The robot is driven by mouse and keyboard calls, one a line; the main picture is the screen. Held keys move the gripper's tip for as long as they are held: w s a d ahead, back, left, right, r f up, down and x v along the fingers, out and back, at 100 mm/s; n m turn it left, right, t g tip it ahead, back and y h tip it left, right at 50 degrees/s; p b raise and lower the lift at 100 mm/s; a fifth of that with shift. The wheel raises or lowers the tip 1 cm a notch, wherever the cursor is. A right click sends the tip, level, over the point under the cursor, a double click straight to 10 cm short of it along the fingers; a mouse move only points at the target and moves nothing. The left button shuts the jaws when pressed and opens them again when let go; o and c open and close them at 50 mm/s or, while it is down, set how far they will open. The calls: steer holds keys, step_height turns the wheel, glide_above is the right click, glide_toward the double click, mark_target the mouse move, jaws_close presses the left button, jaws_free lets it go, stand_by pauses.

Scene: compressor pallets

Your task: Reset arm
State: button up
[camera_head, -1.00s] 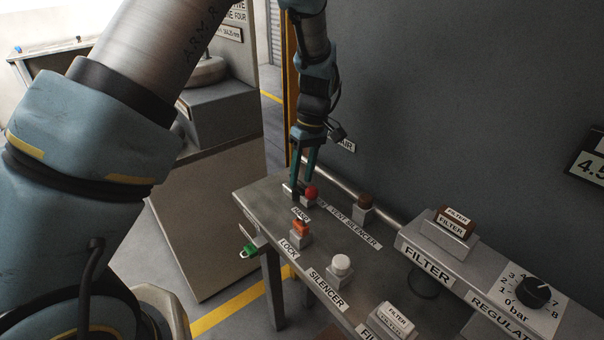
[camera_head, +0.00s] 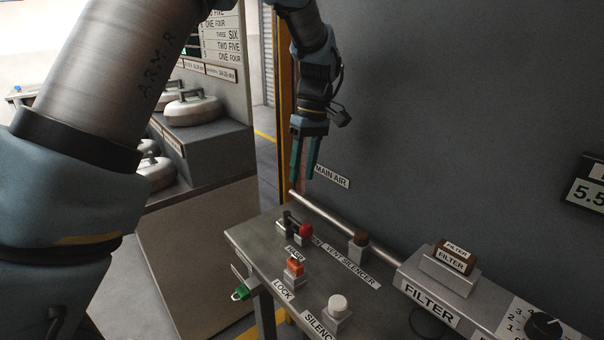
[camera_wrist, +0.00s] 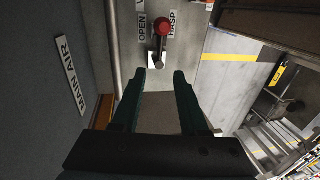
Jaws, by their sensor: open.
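My gripper (camera_head: 304,162) is open and empty in the head view, its two teal fingers pointing down above the far left end of the metal bench. It hangs clear of the red-knobbed valve handle (camera_head: 305,230), which stands on the bench below it. In the wrist view my gripper (camera_wrist: 164,78) shows both fingers apart with nothing between them. The red knob (camera_wrist: 163,26) is ahead of the fingertips, near the OPEN and HASP labels. My upper arm fills the left of the head view.
A pipe (camera_head: 345,224) runs along the dark wall.

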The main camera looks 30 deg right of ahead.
steer(key=w+a+h, duration=0.1)
steer(key=w+a, duration=0.3)
steer(key=a, duration=0.7)
steer(key=s+a+f+m+t, duration=0.1)
steer(key=s+a, duration=0.2)
steer(key=a, duration=1)
steer(key=s+a+f+m+t+h, duration=0.1)
steer(key=s+a+m, duration=0.1)
steer(key=a, duration=1.1)
steer(key=shift+s+a, duration=0.2)
steer(key=shift+s, duration=0.5)
